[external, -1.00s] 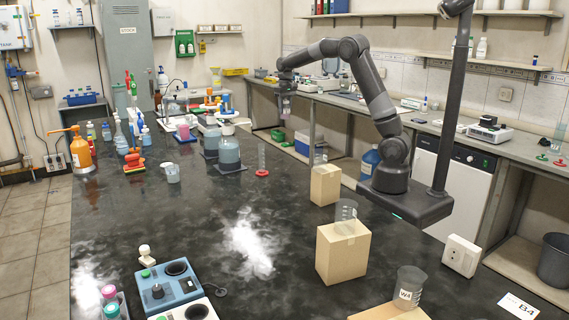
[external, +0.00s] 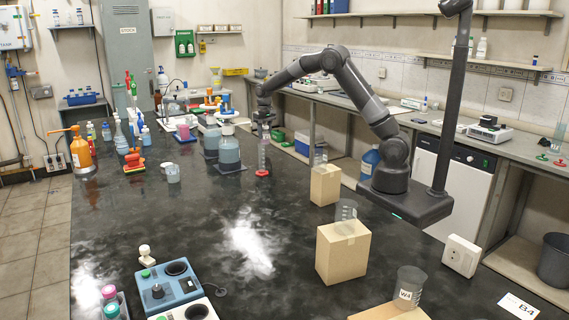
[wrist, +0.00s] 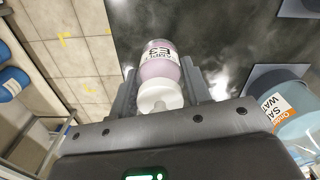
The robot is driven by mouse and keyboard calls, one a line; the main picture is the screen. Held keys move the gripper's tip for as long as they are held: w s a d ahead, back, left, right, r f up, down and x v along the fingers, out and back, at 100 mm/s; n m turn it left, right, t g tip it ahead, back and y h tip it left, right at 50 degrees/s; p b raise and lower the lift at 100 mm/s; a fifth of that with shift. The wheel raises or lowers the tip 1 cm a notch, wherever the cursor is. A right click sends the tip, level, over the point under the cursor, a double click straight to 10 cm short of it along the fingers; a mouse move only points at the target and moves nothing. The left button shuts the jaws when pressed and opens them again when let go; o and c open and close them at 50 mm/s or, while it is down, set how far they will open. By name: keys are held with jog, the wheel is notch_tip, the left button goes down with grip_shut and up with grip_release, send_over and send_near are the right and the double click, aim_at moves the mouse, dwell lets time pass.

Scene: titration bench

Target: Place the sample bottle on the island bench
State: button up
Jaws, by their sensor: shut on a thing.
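My gripper (external: 264,122) is shut on the sample bottle (wrist: 158,66), which has a white cap, pinkish contents and a label reading E3. The bottle sits between the two fingers in the wrist view. In the external view the bottle is hard to tell apart from the clear cylinder near the gripper. The island bench (external: 200,222) has a dark, glossy top. My gripper is above its far right part, and in the wrist view the bench edge and floor show beyond the bottle.
A clear cylinder on a red base (external: 262,173) stands close to the gripper. A large vessel of blue liquid (external: 229,152) stands left of it; a labelled blue vessel (wrist: 300,115) is right in the wrist view. The bench middle is clear.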

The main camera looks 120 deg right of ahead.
aim_at(265, 139)
jog(key=shift+f, duration=1.85)
jog(key=shift+f, duration=0.1)
jog(key=o, duration=1.1)
notch_tip(265, 139, up, 12)
jog(key=shift+r, duration=0.1)
